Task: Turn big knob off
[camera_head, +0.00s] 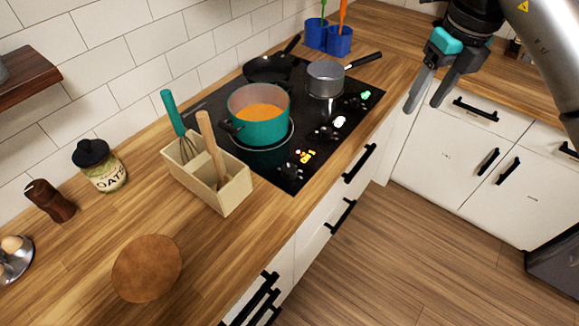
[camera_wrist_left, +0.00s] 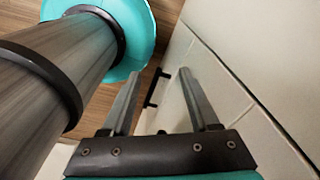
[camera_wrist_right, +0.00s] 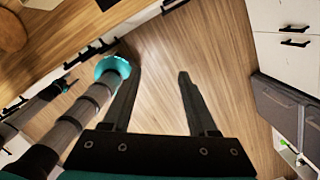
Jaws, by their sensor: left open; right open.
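The black cooktop (camera_head: 215,100) on the counter has small dark knobs along its right edge. One dark knob (camera_head: 291,170) sits at the near corner beside glowing orange and yellow marks. Another dark knob (camera_head: 325,132) is farther up, near green-white lights. I cannot tell which is the big one. My right gripper (camera_head: 423,108) is open and empty, up in the air to the right of the cooktop and apart from the knobs. It also shows open in the right wrist view (camera_wrist_right: 158,72). My left gripper (camera_wrist_left: 160,72) is open and empty, outside the head view, near a pale panel with a black handle.
A teal pot (camera_head: 258,118) with orange contents, a grey saucepan (camera_head: 325,80) and a black pan (camera_head: 268,68) stand on the cooktop. A wooden utensil box (camera_head: 235,195) is close to its near edge. White drawers (camera_head: 312,240) with black handles front the counter. The floor (camera_head: 410,240) is clear.

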